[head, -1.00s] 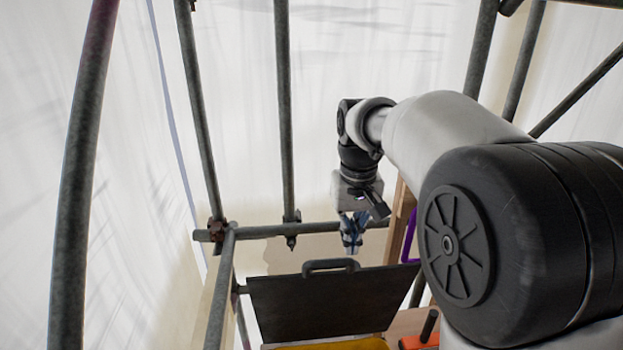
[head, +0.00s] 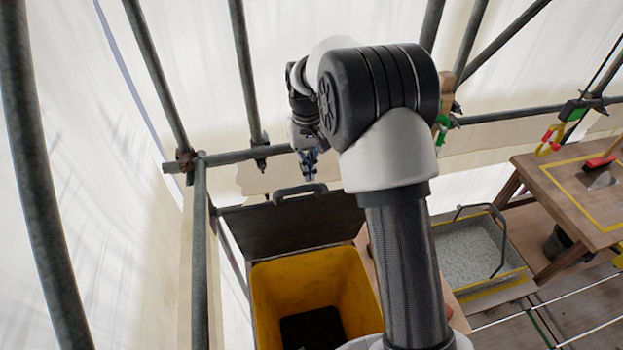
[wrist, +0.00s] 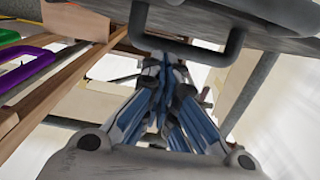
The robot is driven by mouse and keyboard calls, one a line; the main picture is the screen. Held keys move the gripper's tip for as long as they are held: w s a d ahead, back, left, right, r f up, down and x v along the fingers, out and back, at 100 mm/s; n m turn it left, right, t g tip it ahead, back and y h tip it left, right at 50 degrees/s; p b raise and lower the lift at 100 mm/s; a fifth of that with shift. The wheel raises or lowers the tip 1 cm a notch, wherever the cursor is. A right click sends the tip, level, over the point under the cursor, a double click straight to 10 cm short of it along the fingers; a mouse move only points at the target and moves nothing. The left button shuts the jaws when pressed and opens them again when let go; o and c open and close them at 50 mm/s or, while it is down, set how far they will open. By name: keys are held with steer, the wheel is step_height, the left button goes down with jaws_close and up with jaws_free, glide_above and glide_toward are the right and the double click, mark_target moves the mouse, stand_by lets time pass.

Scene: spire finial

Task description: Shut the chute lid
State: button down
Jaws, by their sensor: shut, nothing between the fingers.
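The chute lid (head: 290,228) is a dark panel standing up, open, at the back edge of the yellow chute (head: 262,305). Its dark handle (head: 300,190) is on the top edge. The chute mouth is uncovered and its inside looks dark at the bottom. My gripper (head: 309,172) is just above and behind the handle, pointing down, its fingers shut and empty. In the wrist view the handle (wrist: 236,48) arches close to the shut fingers (wrist: 165,65); I cannot tell whether they touch. The lid's face (wrist: 285,15) fills the top of that view.
Scaffold poles (head: 250,70) stand to the left and behind, with a horizontal rail (head: 235,156) close behind the gripper. A tray of grey material (head: 470,250) and a wooden table (head: 575,195) with tools are at right. A purple-handled tool (wrist: 28,82) shows in the wrist view.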

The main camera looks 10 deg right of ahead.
steer(key=shift+s+f, duration=0.15)
steer(key=shift+s, duration=0.85)
steer(key=shift+s+f, duration=0.1)
steer(key=shift+s, duration=0.85)
